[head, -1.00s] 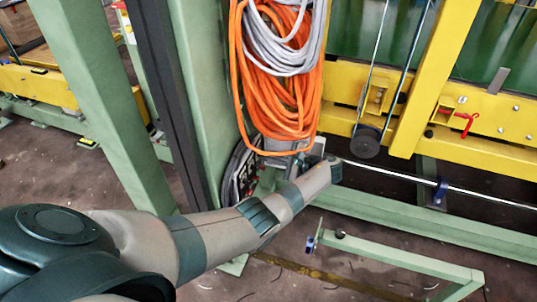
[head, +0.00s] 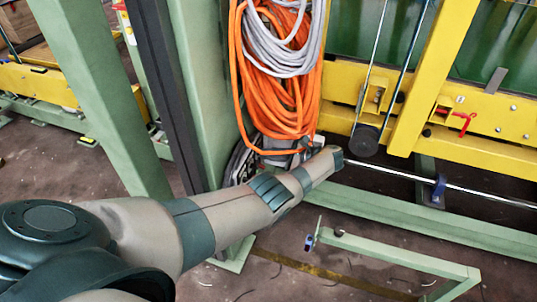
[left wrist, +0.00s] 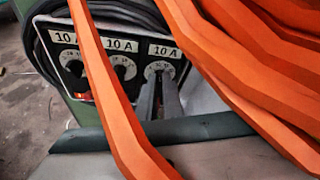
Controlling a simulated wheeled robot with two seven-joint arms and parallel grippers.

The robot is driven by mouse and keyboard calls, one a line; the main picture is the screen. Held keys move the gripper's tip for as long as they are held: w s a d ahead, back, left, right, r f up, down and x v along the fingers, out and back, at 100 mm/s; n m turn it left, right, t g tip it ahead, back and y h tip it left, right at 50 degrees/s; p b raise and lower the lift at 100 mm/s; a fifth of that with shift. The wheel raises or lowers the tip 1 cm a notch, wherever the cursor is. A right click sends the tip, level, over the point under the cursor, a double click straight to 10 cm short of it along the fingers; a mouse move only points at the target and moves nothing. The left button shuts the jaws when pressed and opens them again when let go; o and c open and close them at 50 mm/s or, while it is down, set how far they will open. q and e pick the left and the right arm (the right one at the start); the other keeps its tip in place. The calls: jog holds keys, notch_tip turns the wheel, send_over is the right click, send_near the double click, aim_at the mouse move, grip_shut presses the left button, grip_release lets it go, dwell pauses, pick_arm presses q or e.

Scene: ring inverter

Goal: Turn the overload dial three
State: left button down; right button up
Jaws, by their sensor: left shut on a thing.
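A dark panel with dials shows in the left wrist view, each dial under a white "10 A" label. The rightmost dial (left wrist: 159,69) is the one at my left gripper (left wrist: 160,86). The gripper's two narrow grey fingers are shut on this dial's knob, which they mostly hide. The middle dial (left wrist: 124,67) and the left dial (left wrist: 69,58) stand free to the left, partly covered by an orange cable. In the head view my left arm and the hanging cables hide the gripper and most of the panel. My right gripper is in neither view.
Coiled orange cable (head: 284,95) and grey cable (head: 282,45) hang over the panel. In the left wrist view an orange strand (left wrist: 108,90) passes close to the gripper. A green post (head: 205,95) stands left, a yellow frame (head: 480,148) right.

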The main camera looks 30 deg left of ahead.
pick_arm(q)
jog(key=c, duration=1.9)
grip_release()
jog(key=shift+d, duration=0.15)
jog(key=v, duration=1.7)
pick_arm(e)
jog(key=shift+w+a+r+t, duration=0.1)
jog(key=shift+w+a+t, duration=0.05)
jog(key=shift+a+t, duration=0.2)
